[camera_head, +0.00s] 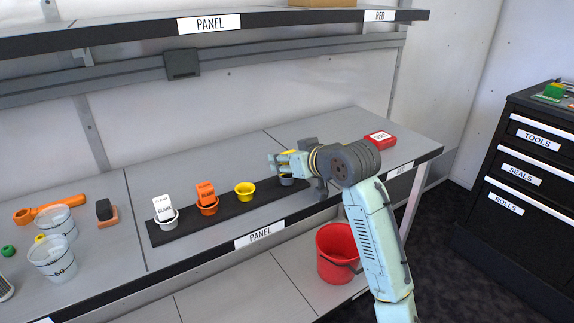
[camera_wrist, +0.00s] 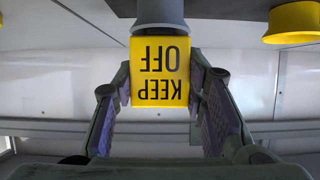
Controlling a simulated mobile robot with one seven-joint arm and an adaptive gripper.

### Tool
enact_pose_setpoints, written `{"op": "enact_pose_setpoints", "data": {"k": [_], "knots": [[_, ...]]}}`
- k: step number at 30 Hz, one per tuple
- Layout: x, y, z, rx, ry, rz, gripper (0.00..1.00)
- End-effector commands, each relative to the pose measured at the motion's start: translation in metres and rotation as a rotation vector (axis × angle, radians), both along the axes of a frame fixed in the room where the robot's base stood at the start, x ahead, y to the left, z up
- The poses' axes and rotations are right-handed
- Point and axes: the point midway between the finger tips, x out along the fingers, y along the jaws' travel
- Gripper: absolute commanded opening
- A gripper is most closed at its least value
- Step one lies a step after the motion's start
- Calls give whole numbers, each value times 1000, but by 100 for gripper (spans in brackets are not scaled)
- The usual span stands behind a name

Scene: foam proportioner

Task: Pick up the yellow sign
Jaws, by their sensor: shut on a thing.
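The yellow sign (camera_wrist: 160,72), lettered KEEP OFF, appears upside down in the wrist view. One end of it is at the grey cup (camera_wrist: 160,14); I cannot tell whether it is still seated in the cup. My gripper (camera_wrist: 162,88) is shut on the sign, with a finger on each side of it. In the head view my gripper (camera_head: 280,164) is over the right end of the black strip, above the grey cup (camera_head: 287,181), and largely hides the sign.
On the black strip (camera_head: 225,222) stand a yellow cup (camera_head: 245,193), an orange cup with an orange sign (camera_head: 205,192) and a white cup with a white sign (camera_head: 162,208). A red box (camera_head: 379,139) lies at right. A shelf (camera_head: 120,38) runs above the bench.

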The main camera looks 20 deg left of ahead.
Motion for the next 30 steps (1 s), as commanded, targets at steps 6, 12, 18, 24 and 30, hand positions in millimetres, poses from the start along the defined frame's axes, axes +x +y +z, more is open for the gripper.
{"op": "enact_pose_setpoints", "data": {"k": [6, 12, 18, 24, 30], "knots": [[0, 0, 0, 0, 0, 0, 15], [0, 0, 2, 0, -1, 0, 15], [0, 0, 18, 0, -4, 0, 15], [-16, -3, 35, 1, -4, 2, 15], [-65, -15, 39, 0, -6, 2, 15]]}}
